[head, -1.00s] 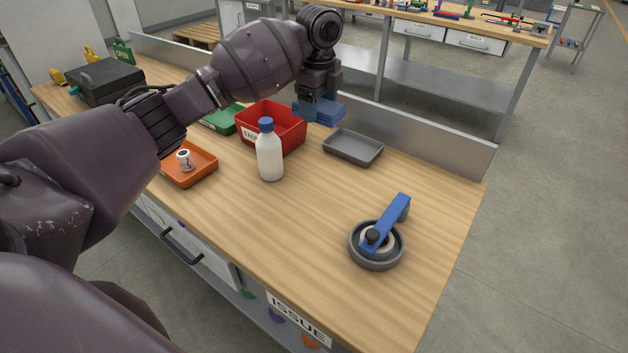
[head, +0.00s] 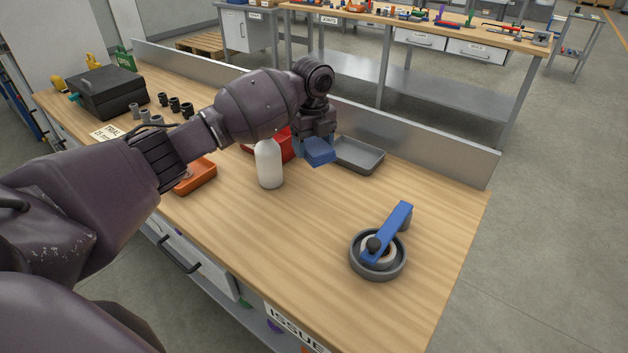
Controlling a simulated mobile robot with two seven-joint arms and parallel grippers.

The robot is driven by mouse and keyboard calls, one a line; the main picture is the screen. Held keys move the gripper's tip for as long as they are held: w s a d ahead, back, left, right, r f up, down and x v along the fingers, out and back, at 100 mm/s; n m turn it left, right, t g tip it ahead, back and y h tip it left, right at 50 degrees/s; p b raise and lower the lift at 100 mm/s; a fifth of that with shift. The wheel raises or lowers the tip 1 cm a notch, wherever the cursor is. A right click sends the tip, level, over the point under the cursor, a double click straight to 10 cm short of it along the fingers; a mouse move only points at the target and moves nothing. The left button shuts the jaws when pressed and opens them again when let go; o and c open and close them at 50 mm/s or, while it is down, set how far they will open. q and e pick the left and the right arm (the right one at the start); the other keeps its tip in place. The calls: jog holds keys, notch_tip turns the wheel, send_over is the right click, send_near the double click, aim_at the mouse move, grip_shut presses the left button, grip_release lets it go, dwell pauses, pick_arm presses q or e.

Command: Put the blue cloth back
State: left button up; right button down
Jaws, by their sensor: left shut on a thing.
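The blue cloth (head: 320,153) is a small folded pad in the head view. My left gripper (head: 314,142) points down and is shut on it. The cloth hangs just left of the shallow grey tray (head: 362,167) and right of the red bin (head: 284,150). It seems to be above the bench top, but the exact height is hard to tell. My left arm hides much of the red bin and the top of the white bottle (head: 269,168). My right gripper is not in view.
An orange tray (head: 196,177) is partly behind my left arm. A grey round holder (head: 377,262) with a blue-handled tool (head: 390,228) stands at the right front. A metal upstand (head: 420,140) runs along the bench's back edge. The wooden bench top (head: 300,235) is clear in front of the bottle.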

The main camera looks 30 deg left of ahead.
pick_arm(q)
send_over(313, 187)
notch_tip(313, 187, down, 5)
jog(key=shift+f, duration=0.1)
notch_tip(313, 187, down, 6)
jog(key=shift+r+b, duration=0.2)
jog(key=shift+b, duration=0.55)
jog(key=shift+f, duration=0.1)
jog(key=o, duration=0.9)
jog(key=shift+f, duration=0.1)
jog(key=shift+r, duration=0.3)
notch_tip(313, 187, up, 11)
jog(key=shift+f+p, duration=0.1)
jog(key=shift+p, duration=0.8)
jog(key=shift+r, duration=0.5)
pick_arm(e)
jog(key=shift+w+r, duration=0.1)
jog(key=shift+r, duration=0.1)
